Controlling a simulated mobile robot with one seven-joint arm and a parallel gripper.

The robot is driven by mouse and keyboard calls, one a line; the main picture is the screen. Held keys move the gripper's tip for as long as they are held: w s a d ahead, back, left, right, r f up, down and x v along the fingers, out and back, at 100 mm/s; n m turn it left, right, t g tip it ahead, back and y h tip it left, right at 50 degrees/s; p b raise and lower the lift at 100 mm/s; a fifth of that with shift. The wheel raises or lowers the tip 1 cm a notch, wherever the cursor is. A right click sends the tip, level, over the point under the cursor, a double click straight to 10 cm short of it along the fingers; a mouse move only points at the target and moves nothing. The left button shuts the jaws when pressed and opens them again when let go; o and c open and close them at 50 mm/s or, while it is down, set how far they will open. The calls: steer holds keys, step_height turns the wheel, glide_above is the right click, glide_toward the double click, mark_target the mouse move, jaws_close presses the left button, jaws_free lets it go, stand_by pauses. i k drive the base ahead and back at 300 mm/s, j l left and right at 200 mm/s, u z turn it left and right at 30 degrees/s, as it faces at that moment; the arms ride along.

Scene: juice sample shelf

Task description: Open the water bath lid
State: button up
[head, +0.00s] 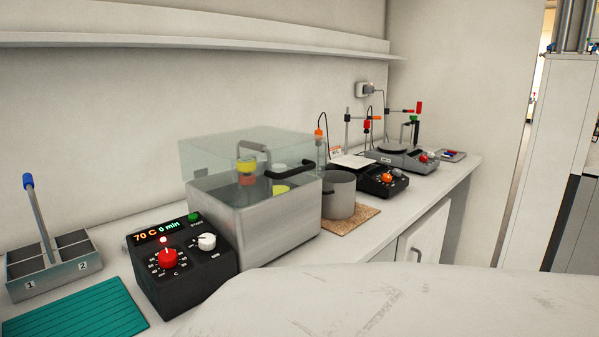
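The water bath (275,223) is a grey metal tank on the counter, left of the middle in the head view. Its clear, box-shaped lid (212,152) sits over the tank and looks closed. A dark handle (293,172) shows at the lid's front right. Through the lid I see a grey bent tube and items with yellow and red parts, not clear in detail. The black control box (180,262) stands against the bath's left side, with a red knob, a white knob and a display reading 70 C, 0 min. My gripper is not in view.
A grey pot (339,195) on a cork mat (348,222) stands close to the bath's right. A metal rack (52,268) and teal mat (75,312) lie left. A shelf (200,38) runs above. A white surface covers the bottom foreground.

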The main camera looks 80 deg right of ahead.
mark_target(266, 133)
steer(key=k+j+z, duration=0.1)
steer(key=z, duration=1.95)
steer(key=l, duration=0.45)
steer(key=i+l+z, duration=0.15)
steer(key=l, duration=0.25)
